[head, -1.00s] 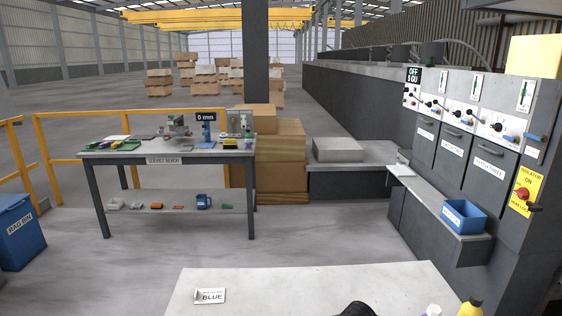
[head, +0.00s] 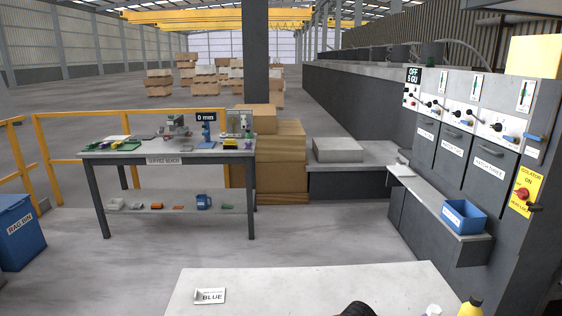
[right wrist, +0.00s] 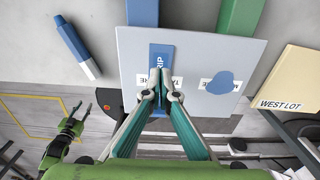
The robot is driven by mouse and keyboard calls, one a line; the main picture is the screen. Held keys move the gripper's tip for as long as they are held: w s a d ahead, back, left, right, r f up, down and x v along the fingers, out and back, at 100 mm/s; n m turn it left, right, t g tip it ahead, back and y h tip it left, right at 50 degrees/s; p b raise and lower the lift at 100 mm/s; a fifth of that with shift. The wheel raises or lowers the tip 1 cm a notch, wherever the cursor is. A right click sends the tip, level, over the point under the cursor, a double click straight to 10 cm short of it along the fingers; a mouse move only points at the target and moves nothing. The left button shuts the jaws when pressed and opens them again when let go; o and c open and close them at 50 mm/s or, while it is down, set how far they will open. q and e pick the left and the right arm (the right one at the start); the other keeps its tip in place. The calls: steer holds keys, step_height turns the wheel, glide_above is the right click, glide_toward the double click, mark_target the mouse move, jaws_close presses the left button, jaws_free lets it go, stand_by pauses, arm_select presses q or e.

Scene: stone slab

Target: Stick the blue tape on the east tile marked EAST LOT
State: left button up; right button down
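In the right wrist view, my right gripper (right wrist: 161,88) has its fingertips close together on a narrow blue tape strip (right wrist: 160,52) with lettering on it. The strip lies against or just in front of a pale panel (right wrist: 200,45); I cannot tell if they touch. The panel has white labels, partly hidden by my fingers, and a rounded blue patch (right wrist: 222,83). A cream tile marked WEST LOT (right wrist: 293,80) is at the right. No tile marked EAST LOT is readable. A green and black gripper, apparently my left (right wrist: 75,124), is at the lower left, its finger opening unclear.
A blue marker-like object (right wrist: 77,45) lies left of the panel. Blue (right wrist: 142,12) and green (right wrist: 240,15) bars show above it. In the head view, a BLUE sign (head: 210,296) is on the slab (head: 300,285), with a yellow-topped bottle (head: 471,308) at its right.

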steer(key=shift+f+b, duration=0.85)
steer(key=shift+f, duration=0.15)
stand_by(0.3)
steer(key=shift+s+f, duration=0.15)
steer(key=shift+f, duration=0.05)
stand_by(1.3)
steer(key=shift+r, duration=0.15)
step_height(320, 180, up, 2)
steer(key=shift+p, duration=0.65)
steer(key=shift+r+p, duration=1.7)
steer(key=shift+r, duration=0.8)
